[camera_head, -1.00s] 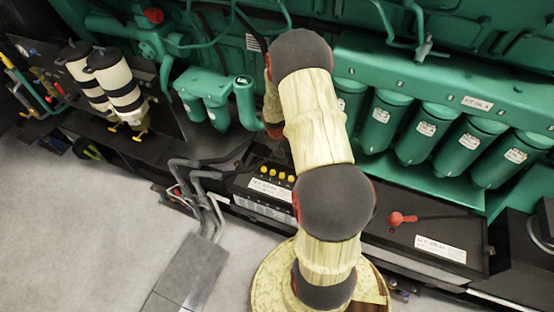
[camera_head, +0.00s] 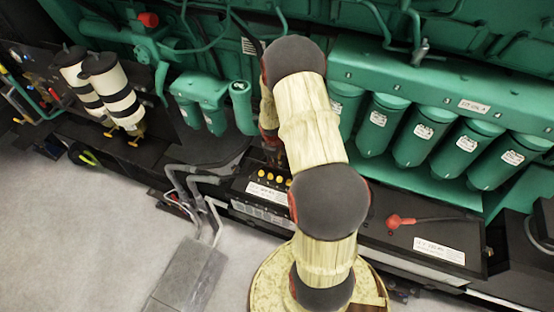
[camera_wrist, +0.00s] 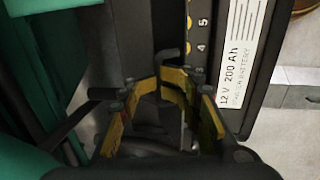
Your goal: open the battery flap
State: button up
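A black battery (camera_head: 262,205) with a row of yellow caps sits in front of the green engine, partly hidden by my arm. In the wrist view, the numbered caps and a white "12 V 200 Ah" label (camera_wrist: 243,50) show on this battery at upper right. A dark panel (camera_wrist: 122,40) lies beside the caps; I cannot tell whether it is the flap. A small dark hooked piece (camera_wrist: 168,53) stands just beyond my fingertips. My gripper (camera_wrist: 148,85) has its yellow-black fingers apart, with no held thing visible between them. In the head view the fingers are mostly hidden behind my arm.
A second black battery (camera_head: 470,235) with a red terminal cap (camera_head: 402,221) lies to the right. Green filters (camera_head: 420,130) line the engine behind. Cables (camera_head: 190,185) and a grey floor duct (camera_head: 188,275) are at left. Clear floor (camera_head: 80,230) extends front left.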

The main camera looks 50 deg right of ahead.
jog(key=w+d+r+p, duration=0.2)
jog(key=d+r+p, duration=0.3)
jog(key=r+p, duration=0.1)
jog(key=shift+w+d+r, duration=0.2)
jog(key=shift+d+r, duration=0.05)
jog(key=shift+d, duration=0.15)
dwell(0.5)
dwell(0.3)
notch_tip(320, 180, up, 12)
jog(key=a, duration=0.2)
jog(key=shift+s+f, duration=0.15)
jog(key=shift+s, duration=0.25)
dwell(0.3)
